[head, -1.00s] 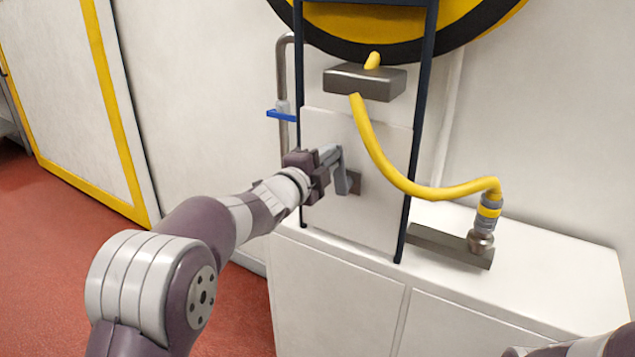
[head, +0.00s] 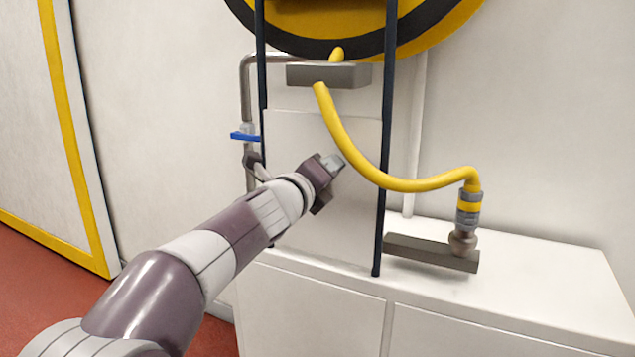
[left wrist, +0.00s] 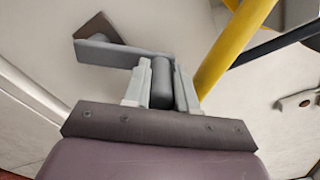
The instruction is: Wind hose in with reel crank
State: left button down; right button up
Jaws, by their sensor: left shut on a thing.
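My left gripper (head: 334,162) is in front of the white panel under the reel. In the left wrist view its two fingers (left wrist: 161,88) are closed around the dark grey round handle (left wrist: 161,80) of the crank. The flat grey crank arm (left wrist: 122,52) runs left from the handle to a brown mount (left wrist: 98,28). In the head view my gripper hides most of the crank. The yellow hose (head: 348,145) hangs from the black and yellow reel (head: 430,28) through a grey guide block (head: 300,75). It curves right to its end fitting (head: 467,214). My right gripper is out of view.
A blue valve handle (head: 243,136) on a grey pipe (head: 246,85) is left of the panel. Dark posts (head: 386,150) flank the panel. A grey bar (head: 430,252) lies by the fitting on the white cabinet (head: 540,285), whose right top is clear.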

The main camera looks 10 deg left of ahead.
pick_arm(q)
jog(key=shift+s+d+f+m+b, duration=0.15)
jog(key=shift+d+f+m+b, duration=0.3)
jog(key=shift+m+b, duration=0.3)
jog(key=c, duration=0.9)
grip_release()
jog(key=b+v, duration=0.1)
jog(key=v, duration=1.1)
jog(key=shift+s, duration=0.3)
jog(key=shift+a, duration=0.15)
